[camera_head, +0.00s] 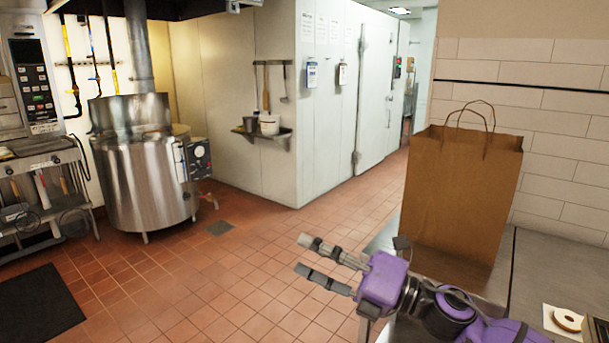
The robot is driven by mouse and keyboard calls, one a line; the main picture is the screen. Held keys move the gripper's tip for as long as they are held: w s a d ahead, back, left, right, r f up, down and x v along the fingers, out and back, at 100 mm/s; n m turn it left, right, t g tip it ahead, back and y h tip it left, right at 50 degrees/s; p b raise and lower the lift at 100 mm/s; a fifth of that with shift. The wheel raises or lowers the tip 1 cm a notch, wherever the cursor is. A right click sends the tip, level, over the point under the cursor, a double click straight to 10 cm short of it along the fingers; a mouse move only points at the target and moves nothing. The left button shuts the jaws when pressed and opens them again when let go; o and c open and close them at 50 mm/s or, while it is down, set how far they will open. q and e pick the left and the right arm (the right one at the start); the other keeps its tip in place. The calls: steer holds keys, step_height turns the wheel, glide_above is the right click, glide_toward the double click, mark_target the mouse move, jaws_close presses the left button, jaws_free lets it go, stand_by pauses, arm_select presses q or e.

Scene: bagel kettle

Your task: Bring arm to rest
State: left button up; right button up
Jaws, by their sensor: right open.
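My right gripper (318,262) is in the lower middle of the head view. Its two dark fingers are spread apart and point left, with nothing between them. Its purple arm comes in from the lower right, over the near left edge of the steel counter. My left gripper is not in the head view. A steel kettle (146,180) stands on the floor at the left, well away from my right gripper.
A brown paper bag (462,190) stands upright on the counter (543,268), behind my right arm. A bagel (567,319) lies at the lower right. A dark mat (38,308) lies on the tiled floor at the left. The middle floor is clear.

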steer(key=d+f+m+t+h+p, duration=0.1)
steer(key=d+f+m+t+h, duration=0.75)
steer(key=f+m, duration=0.9)
steer(key=s+d+f+m+g+h, duration=0.1)
steer(key=s+d+f+m+h, duration=0.2)
steer(key=s+f+m, duration=0.25)
steer(key=s+d+f+m+g+h, duration=0.2)
steer(key=s+d+f+m+h, duration=0.15)
steer(key=f+m, duration=0.35)
steer(key=s+d+f+m+g+h, duration=0.1)
steer(key=s+f+m, duration=0.1)
steer(key=s+f, duration=0.3)
steer(key=s+d+f+m+g+h+p, duration=0.1)
steer(key=s+f, duration=0.4)
steer(key=s, duration=0.8)
steer(key=s+d+f+m+g+h+p, duration=0.1)
steer(key=s+f+m+g, duration=0.2)
steer(key=s, duration=0.7)
step_height(320, 180, down, 2)
steer(key=shift+m, duration=0.4)
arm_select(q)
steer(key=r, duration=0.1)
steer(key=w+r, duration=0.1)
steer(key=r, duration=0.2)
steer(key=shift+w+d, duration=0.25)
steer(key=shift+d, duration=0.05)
arm_select(e)
steer(key=shift+g, duration=0.25)
steer(key=shift+c, duration=0.5)
